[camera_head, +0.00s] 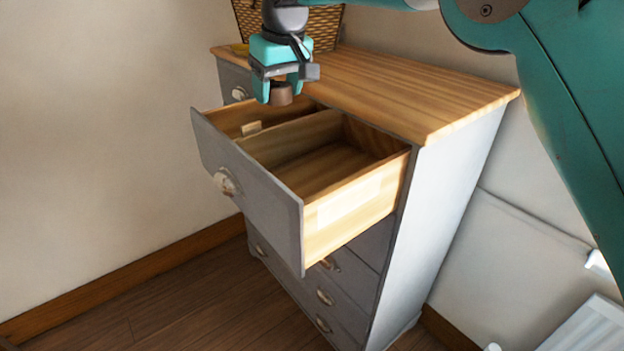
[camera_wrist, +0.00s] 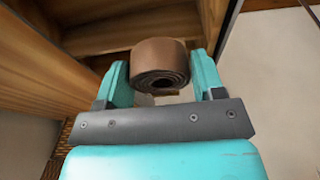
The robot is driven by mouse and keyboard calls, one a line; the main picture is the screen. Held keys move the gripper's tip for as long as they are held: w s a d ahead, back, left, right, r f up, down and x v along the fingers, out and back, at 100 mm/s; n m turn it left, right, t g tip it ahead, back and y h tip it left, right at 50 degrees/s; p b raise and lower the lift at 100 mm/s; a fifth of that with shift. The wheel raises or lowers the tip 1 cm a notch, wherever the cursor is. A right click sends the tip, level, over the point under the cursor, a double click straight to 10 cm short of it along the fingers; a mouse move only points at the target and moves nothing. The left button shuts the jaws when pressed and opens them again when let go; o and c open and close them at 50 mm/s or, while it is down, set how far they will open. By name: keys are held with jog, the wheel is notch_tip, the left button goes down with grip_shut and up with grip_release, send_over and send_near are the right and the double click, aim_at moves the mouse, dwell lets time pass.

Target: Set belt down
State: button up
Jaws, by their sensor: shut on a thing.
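The belt is a brown coiled roll (camera_wrist: 160,62). In the wrist view it sits between the two teal fingers of my gripper (camera_wrist: 162,85). In the head view the small brown belt (camera_head: 281,94) shows at the fingertips of my gripper (camera_head: 276,88), which is shut on it. My gripper holds the belt above the far left part of an open drawer (camera_head: 350,208) in a grey dresser. How high it hangs over the drawer is hard to tell. The drawer has a divider (camera_head: 290,138), and its right compartment looks empty.
The dresser's wooden top (camera_head: 400,85) is mostly clear. A small light block (camera_head: 251,128) lies in the drawer's left compartment. A white radiator (camera_head: 590,328) is at lower right.

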jog(key=shift+b+x, duration=0.45)
jog(key=shift+x, duration=0.55)
notch_tip(320, 180, down, 20)
jog(key=p, duration=0.4)
jog(key=shift+r, duration=0.1)
jog(key=o, duration=1.1)
